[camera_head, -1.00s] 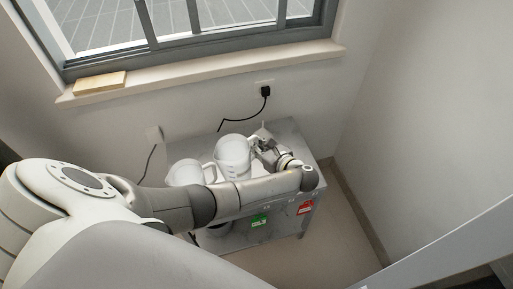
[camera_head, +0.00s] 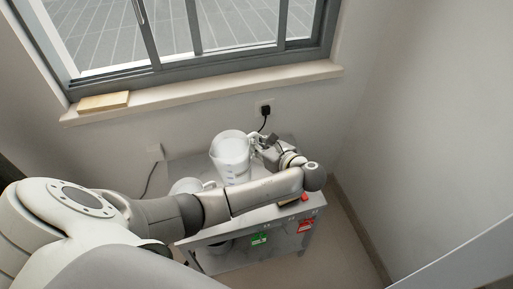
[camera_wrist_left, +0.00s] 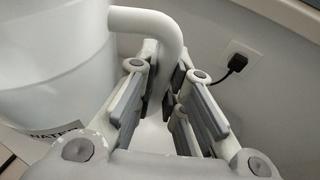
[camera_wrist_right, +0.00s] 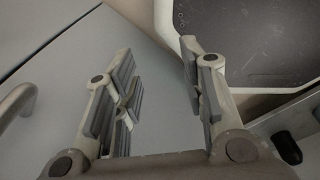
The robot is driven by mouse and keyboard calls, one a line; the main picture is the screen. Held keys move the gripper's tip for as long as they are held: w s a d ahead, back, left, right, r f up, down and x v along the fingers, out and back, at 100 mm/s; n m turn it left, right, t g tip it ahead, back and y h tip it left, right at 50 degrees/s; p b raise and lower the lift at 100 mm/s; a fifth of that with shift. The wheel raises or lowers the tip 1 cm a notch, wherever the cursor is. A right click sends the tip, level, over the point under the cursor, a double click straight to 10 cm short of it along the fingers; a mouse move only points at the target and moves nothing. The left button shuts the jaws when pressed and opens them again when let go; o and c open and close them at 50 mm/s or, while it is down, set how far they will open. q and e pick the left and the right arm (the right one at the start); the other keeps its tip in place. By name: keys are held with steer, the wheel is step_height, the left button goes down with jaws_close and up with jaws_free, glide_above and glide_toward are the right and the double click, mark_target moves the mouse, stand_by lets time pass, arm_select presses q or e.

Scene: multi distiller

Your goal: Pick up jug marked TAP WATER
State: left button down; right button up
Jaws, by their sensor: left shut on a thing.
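A white jug (camera_head: 230,160) with a handle is held upright over the grey bench. My left gripper (camera_head: 258,142) is shut on the jug's handle. The handle (camera_wrist_left: 150,20) also shows in the left wrist view, running down between the fingers. My right gripper (camera_wrist_right: 160,85) is open and empty beside grey panels; it does not show in the head view.
A second white jug (camera_head: 187,186) stands on the grey bench (camera_head: 188,170), partly hidden by my left arm. A plug (camera_head: 265,111) is in the wall behind, below the window sill (camera_head: 210,92).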

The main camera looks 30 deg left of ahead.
arm_select(q)
steer(key=shift+r, duration=1.1)
